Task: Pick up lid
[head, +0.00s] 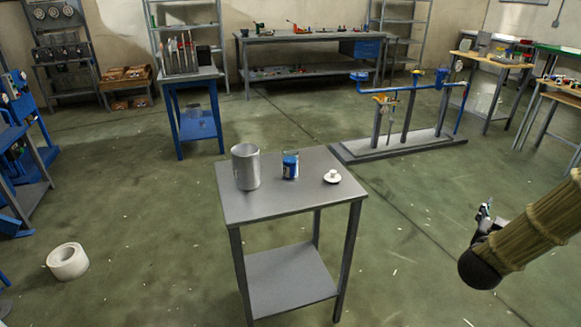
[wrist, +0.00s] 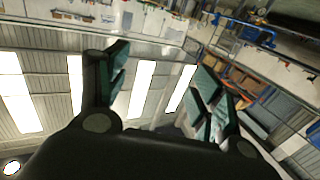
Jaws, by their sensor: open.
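The lid (head: 332,177) is a small white disc with a knob on top. It lies on the right part of the grey metal table (head: 290,203) in the head view. My gripper (head: 484,215) is to the right of the table, beyond its edge and well apart from the lid, partly hidden behind my arm. In the wrist view my gripper (wrist: 160,95) is open with nothing between its fingers. That view looks up at ceiling lights and walls, and the lid does not show there.
A grey metal cylinder (head: 246,166) and a glass with blue contents (head: 290,164) stand left of the lid. Behind the table is a pipe stand (head: 400,145) on a low base. A white roll (head: 68,261) lies on the floor at left. Floor between table and arm is clear.

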